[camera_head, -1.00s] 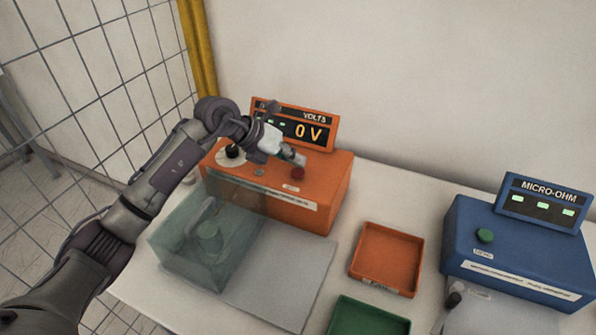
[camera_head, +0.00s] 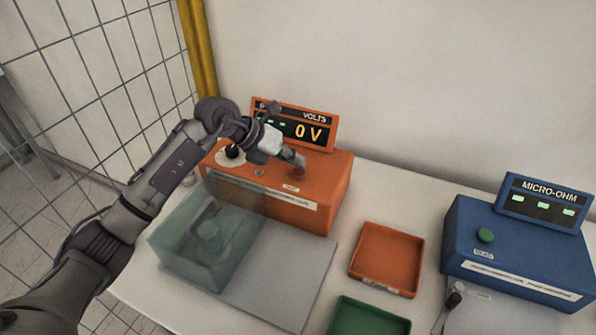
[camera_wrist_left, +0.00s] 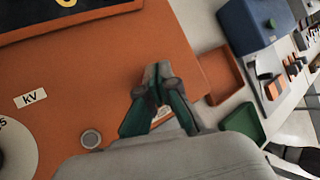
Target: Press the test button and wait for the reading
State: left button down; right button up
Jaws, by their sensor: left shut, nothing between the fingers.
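The orange tester (camera_head: 325,190) stands at the back of the bench, and its display (camera_head: 305,130) reads 0 V. A red button (camera_head: 299,173) sits on its top face, with a small label in front. My left gripper (camera_head: 297,160) is shut and empty, its fingertips right at the red button's far side; I cannot tell whether they touch it. A grey round knob (camera_wrist_left: 91,139) shows beside the gripper. My right gripper is not in view.
An orange tray (camera_head: 388,257) and a green tray (camera_head: 368,318) lie to the right. A blue micro-ohm unit (camera_head: 515,250) with a green button stands further right.

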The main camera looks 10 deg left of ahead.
aim_at(295, 172)
pick_arm(q)
jog(key=shift+f, duration=0.35)
jog(key=shift+f+b, duration=0.55)
dwell(0.5)
jog(key=shift+r, duration=0.1)
jog(key=shift+r+p, duration=0.6)
jog(key=shift+r, duration=0.3)
jog(key=shift+r+p, duration=1.65)
jog(key=shift+r, duration=0.9)
jog(key=shift+f, duration=0.1)
